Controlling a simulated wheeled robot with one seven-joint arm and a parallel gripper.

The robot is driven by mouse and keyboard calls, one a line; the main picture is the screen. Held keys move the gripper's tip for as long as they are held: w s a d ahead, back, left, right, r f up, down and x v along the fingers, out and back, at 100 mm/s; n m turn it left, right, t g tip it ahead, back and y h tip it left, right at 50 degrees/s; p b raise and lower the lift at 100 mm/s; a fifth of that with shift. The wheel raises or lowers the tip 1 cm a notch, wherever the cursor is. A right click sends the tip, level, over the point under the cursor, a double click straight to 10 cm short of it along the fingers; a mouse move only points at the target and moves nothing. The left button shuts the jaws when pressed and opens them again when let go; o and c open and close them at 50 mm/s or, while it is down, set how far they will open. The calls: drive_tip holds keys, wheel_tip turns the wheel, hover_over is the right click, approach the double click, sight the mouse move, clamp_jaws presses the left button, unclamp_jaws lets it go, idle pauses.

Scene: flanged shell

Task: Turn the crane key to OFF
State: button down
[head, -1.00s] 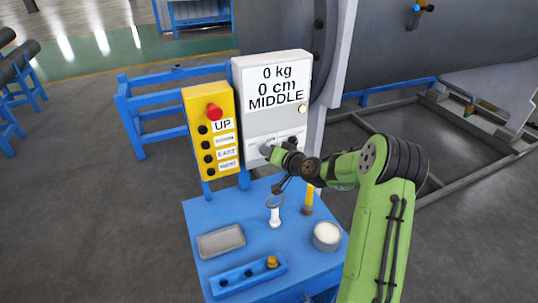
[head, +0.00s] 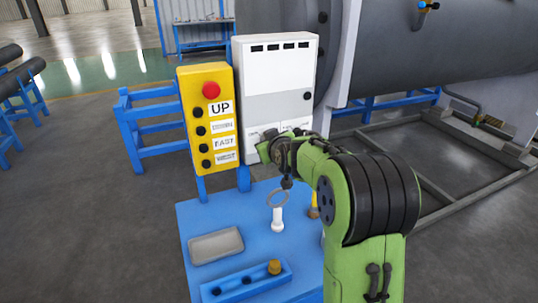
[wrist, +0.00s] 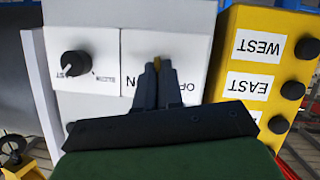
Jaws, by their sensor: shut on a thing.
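The crane key shows as a small brass-coloured piece (wrist: 157,61) between my fingertips in the wrist view. My gripper (wrist: 155,72) is shut on it, in front of a white panel plate. The plate's lettering is partly hidden by the fingers, so I cannot read the key's position from it. In the head view my gripper (head: 266,142) is at the lower left of the white control box (head: 280,75), and the key is hidden there. The box's upper display shows only a row of dark blocks, with no text. Its small round lamp (head: 307,96) is dark.
A yellow button box (head: 187,90) with a red knob (head: 211,90) stands left of the control box. A black selector knob (wrist: 75,64) sits beside the key plate. The blue table (head: 195,220) below carries a grey tray (head: 215,246) and a white upright piece (head: 277,218).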

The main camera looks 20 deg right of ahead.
drive_tip(key=shift+a+f+n+h+b, duration=0.1)
drive_tip(key=shift+f+n+h+b, duration=0.2)
drive_tip(key=shift+n+h+b, duration=0.65)
drive_tip(key=shift+f+n+h+b, duration=0.35)
drive_tip(key=shift+n+b, duration=0.7)
drive_tip(key=shift+b, duration=0.95)
drive_tip(key=shift+r, duration=0.1)
